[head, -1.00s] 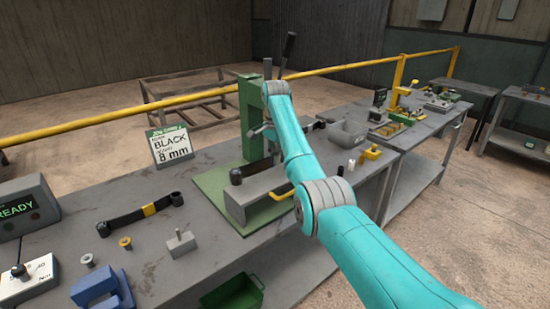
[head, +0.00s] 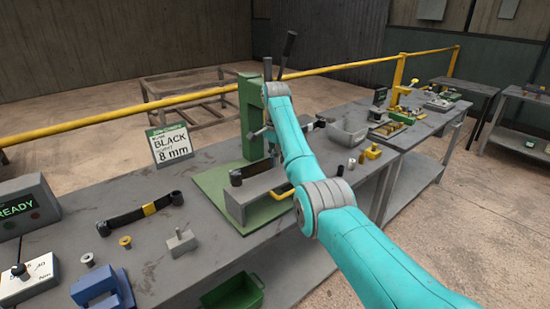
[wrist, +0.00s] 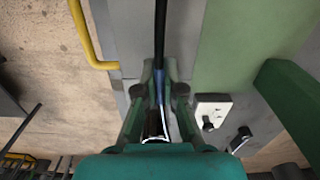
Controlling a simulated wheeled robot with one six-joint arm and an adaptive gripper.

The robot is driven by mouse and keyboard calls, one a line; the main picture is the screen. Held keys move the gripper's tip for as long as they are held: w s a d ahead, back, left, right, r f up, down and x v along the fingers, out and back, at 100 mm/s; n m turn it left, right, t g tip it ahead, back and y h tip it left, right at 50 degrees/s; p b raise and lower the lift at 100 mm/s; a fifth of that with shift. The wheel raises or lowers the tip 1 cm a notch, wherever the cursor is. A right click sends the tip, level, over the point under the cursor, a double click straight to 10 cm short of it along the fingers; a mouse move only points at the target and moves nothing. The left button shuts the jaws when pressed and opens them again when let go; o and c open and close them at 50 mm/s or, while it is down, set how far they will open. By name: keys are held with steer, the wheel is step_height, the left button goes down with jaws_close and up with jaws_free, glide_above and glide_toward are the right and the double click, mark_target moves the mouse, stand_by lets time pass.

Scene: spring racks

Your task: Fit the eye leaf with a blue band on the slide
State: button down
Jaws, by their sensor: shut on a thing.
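In the wrist view, my gripper (wrist: 160,78) is shut on a dark eye leaf (wrist: 160,30), with blue (wrist: 158,90) showing between the fingers. The leaf runs up out of the frame; a shiny rounded part shows near the palm. In the head view, my arm hides the gripper and most of the leaf. A black rounded piece (head: 236,178) shows at the left end of the grey block (head: 262,190) on the green press (head: 250,120). I cannot tell whether it belongs to the held leaf, or whether the leaf touches the block.
A dark leaf with a yellow band (head: 149,209) lies on the bench at left. Nearby are small bushings, a grey block with a pin (head: 182,242) and a blue fixture (head: 103,290). A sign (head: 171,145) reads BLACK 8 mm. A grey bin (head: 348,133) stands right of my arm.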

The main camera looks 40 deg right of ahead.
steer(key=shift+f, duration=1.15)
stand_by(0.4)
steer(key=c, duration=0.7)
jaws_free()
steer(key=shift+f, duration=0.15)
steer(key=shift+c, duration=0.2)
steer(key=shift+r, duration=3.55)
